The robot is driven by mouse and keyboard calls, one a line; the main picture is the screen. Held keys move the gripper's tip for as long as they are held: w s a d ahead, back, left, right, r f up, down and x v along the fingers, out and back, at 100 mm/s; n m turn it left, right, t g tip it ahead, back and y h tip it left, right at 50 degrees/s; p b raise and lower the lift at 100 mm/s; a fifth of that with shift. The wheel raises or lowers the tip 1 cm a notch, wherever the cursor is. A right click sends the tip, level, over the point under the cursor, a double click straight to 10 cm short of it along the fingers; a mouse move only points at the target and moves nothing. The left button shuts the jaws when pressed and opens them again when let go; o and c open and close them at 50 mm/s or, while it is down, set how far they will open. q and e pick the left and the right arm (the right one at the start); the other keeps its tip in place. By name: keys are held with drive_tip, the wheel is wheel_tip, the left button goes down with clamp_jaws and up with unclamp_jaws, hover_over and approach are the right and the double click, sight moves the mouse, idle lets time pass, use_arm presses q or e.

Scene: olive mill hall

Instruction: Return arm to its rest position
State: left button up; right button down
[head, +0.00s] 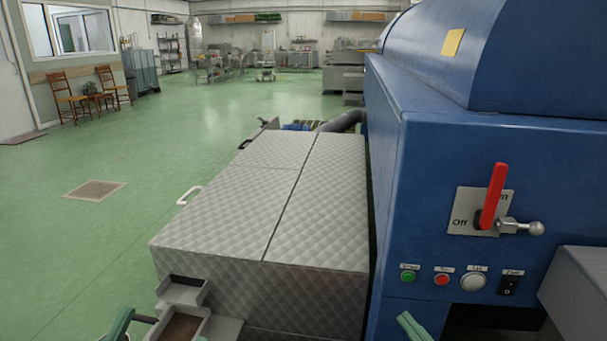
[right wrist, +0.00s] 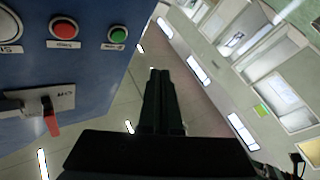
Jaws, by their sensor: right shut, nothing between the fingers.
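My right gripper (right wrist: 159,74) shows in the right wrist view with its two dark fingers together and nothing between them. It points away from the camera, past the edge of the blue machine (right wrist: 60,90), and touches nothing that I can see. In the head view a pale green piece of my own arm (head: 412,326) shows at the bottom edge, in front of the machine. Another green piece of mine (head: 118,325) shows at the bottom left. The fingers of my left gripper are not in view.
The blue machine (head: 420,190) fills the right side, with a red lever (head: 493,196) standing nearly upright on its plate, a metal knob beside it and several buttons below. A quilted metal cover (head: 315,235) lies left of it. Open green floor (head: 180,130) is further left.

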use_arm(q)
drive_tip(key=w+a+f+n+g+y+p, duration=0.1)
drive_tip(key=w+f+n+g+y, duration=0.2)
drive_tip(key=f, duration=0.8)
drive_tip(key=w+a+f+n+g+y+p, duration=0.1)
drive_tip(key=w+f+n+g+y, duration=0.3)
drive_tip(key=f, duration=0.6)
use_arm(e)
drive_tip(key=s+a+f+m+g+h, duration=0.3)
drive_tip(key=s+a+m+h, duration=0.25)
drive_tip(key=s+a, duration=0.4)
use_arm(q)
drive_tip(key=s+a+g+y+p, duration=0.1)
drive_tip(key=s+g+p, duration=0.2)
drive_tip(key=p, duration=0.7)
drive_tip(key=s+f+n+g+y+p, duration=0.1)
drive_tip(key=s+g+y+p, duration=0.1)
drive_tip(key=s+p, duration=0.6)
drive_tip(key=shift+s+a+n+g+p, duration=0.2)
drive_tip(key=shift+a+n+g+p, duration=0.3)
drive_tip(key=shift+p, duration=0.6)
use_arm(e)
drive_tip(key=s+d+m+g+h, duration=0.1)
drive_tip(key=s+d+m+g, duration=0.1)
drive_tip(key=s+g, duration=0.4)
drive_tip(key=s+d, duration=0.1)
drive_tip(key=s, duration=0.2)
drive_tip(key=shift+f+m+g, duration=0.3)
drive_tip(key=shift+f+m, duration=0.05)
drive_tip(key=shift+f, duration=0.05)
